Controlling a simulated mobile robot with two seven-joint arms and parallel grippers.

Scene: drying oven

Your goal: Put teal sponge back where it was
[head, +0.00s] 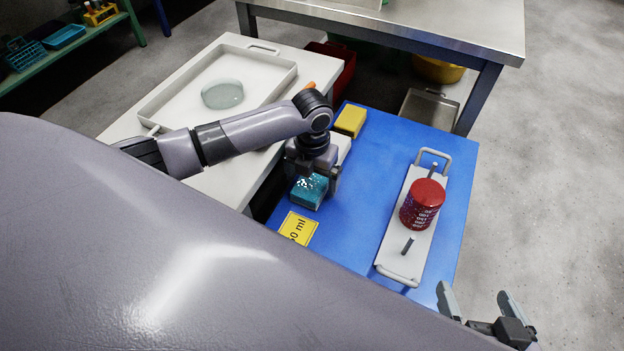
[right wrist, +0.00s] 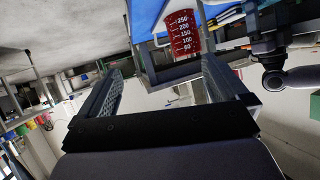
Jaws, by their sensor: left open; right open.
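The teal sponge (head: 308,193) is at the left edge of the blue tabletop in the head view, beside a yellow label. My left gripper (head: 313,176) is open and right at the sponge, with a finger close along its right side. The far side of the sponge is hidden by the gripper, and I cannot tell whether the fingers touch it. My right gripper (head: 473,292) is open and empty off the table's front right corner. It also shows open in the right wrist view (right wrist: 163,80).
The blue table (head: 345,215) holds a yellow block (head: 350,119), a yellow label (head: 298,228) and a grey handled tray (head: 395,235) with a red container (head: 422,204). A white table at left bears a white tray (head: 172,102) with a glass dish (head: 222,94).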

